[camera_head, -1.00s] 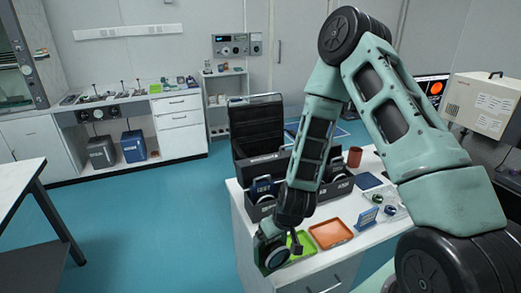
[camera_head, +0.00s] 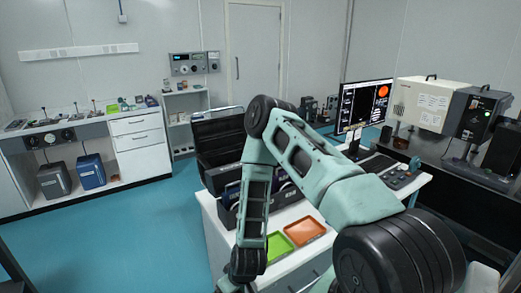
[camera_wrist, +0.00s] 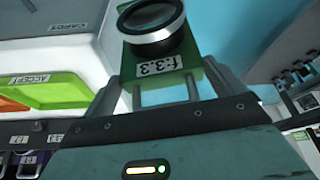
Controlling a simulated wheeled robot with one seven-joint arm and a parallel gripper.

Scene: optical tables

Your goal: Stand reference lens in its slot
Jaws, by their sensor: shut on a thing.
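My gripper (camera_wrist: 165,72) is shut on a lens in a green mount (camera_wrist: 168,88). The mount's white label reads about "f:3.3", and its round glass with dark and silver rim (camera_wrist: 150,25) shows at the top of the wrist view. In the head view my gripper sits at the bottom edge, left of the table's front, and the held lens is cut off. A long black open case (camera_head: 222,135) with its lid up stands on the white table. Dark-rimmed pieces stand in its near section (camera_head: 230,192), partly behind my arm. I cannot tell which slot is free.
A green tray (camera_head: 275,247), labelled ACCEPT in the wrist view (camera_wrist: 48,92), and an orange tray (camera_head: 305,230) lie at the table's front. A monitor (camera_head: 363,107) and a beige instrument (camera_head: 422,103) stand at the right. Open blue floor (camera_head: 130,230) lies left of the table.

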